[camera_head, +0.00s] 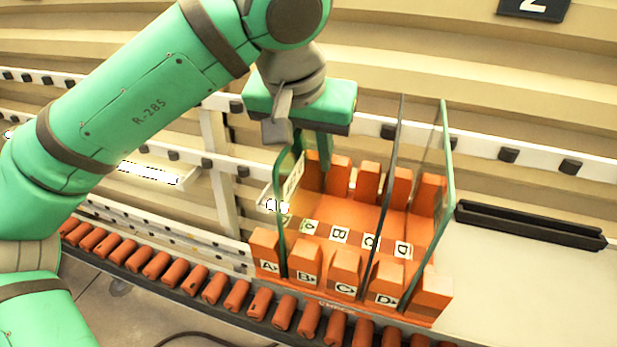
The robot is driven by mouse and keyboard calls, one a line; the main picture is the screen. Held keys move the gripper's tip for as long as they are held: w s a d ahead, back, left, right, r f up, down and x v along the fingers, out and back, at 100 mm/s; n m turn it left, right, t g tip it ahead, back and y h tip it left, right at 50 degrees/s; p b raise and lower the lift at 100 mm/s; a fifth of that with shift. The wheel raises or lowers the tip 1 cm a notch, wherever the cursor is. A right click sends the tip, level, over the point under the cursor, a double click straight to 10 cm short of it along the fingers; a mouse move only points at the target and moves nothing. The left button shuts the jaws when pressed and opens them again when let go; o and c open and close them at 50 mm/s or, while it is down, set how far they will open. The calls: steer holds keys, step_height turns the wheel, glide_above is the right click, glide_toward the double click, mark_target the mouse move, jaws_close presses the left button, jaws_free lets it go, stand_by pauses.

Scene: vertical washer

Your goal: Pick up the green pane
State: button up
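Several thin upright panes stand in an orange slotted rack (335,300) marked A to D. The left pane (283,225), with a dark green edge, stands between blocks A and B. The right pane (440,215) has a brighter green edge and stands just right of block D. A middle pane (385,215) with a dark grey edge stands between C and D. My gripper (311,152) points down at the top of the left pane, with its fingers close to that pane's upper part. The view does not show whether they touch it or how far apart they are.
The rack stands by a conveyor of orange rollers (210,290). A black slotted bar (530,225) lies on the pale surface (535,290) at right. A white rail (480,148) runs behind the rack. The pale surface's front part is clear.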

jaws_close()
stand_by(1.4)
